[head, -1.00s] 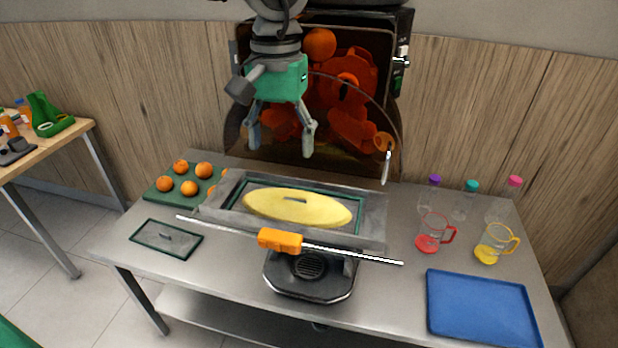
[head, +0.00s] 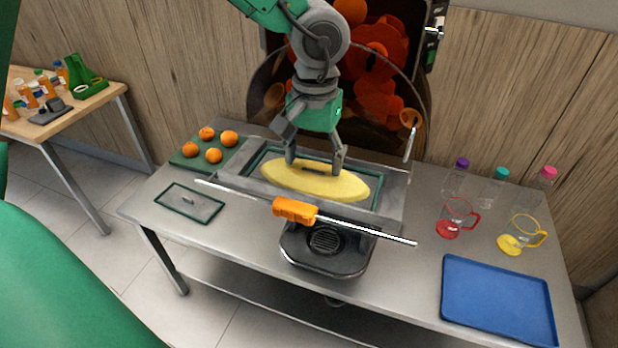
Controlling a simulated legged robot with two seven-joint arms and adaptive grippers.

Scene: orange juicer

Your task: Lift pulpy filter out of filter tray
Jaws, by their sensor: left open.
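The pulpy filter (head: 322,186) is a yellow, pulp-covered oval with a dark slot-like handle on its top. It lies in the grey metal filter tray (head: 392,218), which has a green-edged interior, in the middle of the table. My left gripper (head: 314,169) comes down from above with its fingers pointing down. It is open, with its fingertips at either side of the filter's handle. Whether the fingertips touch the filter I cannot tell. My right gripper is not in view.
The orange juicer (head: 372,80) stands behind the tray. An orange-gripped metal rod (head: 295,210) lies across the front. A green-edged lid (head: 190,203) and board of oranges (head: 229,138) are left; jugs (head: 458,217), bottles (head: 455,178) and a blue tray (head: 497,298) are right.

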